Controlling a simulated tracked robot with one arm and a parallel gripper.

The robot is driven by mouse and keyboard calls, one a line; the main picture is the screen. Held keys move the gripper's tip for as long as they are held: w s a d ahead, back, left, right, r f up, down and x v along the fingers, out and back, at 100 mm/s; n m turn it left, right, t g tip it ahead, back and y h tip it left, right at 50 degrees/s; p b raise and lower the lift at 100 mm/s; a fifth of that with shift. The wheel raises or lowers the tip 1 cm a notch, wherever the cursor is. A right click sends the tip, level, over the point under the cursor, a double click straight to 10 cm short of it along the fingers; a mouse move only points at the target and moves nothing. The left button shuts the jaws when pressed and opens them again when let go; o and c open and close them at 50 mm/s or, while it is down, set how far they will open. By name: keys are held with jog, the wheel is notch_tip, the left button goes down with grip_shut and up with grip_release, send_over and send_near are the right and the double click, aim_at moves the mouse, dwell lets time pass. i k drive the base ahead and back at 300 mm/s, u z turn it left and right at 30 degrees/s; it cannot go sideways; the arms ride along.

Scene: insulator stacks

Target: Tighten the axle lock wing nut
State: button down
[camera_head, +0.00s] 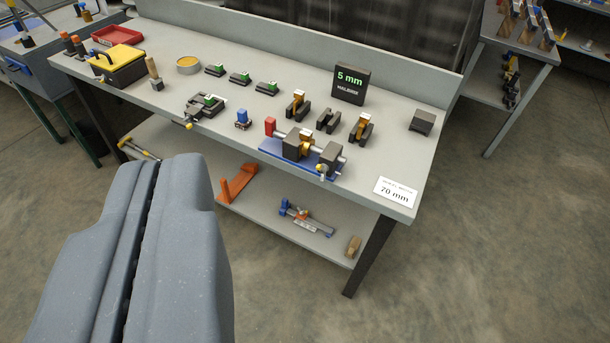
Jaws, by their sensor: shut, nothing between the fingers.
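My gripper (158,168) fills the lower left of the view, its two grey fingers shut together with only a thin dark seam between them. It is empty and apart from the bench. A fixture with a blue base (268,152) stands near the front edge of the grey bench, right of my gripper. It has dark blocks, a silver axle (340,158), a brass-coloured part and a red end block (270,126). A small yellowish knob (322,169) at its front right may be the wing nut; it is too small to tell.
Dark blocks with brass parts (298,104) and a black "5 mm" sign (350,84) stand behind the fixture. A "70 mm" card (395,191) lies to its right. A yellow-topped box (118,64) and a small vise (205,107) stand left. A lower shelf holds tools.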

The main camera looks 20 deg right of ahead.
aim_at(323, 168)
jog(key=z, duration=0.35)
jog(key=k, duration=1.6)
jog(key=z, duration=0.4)
jog(key=i, duration=1.8)
jog(key=u, duration=0.55)
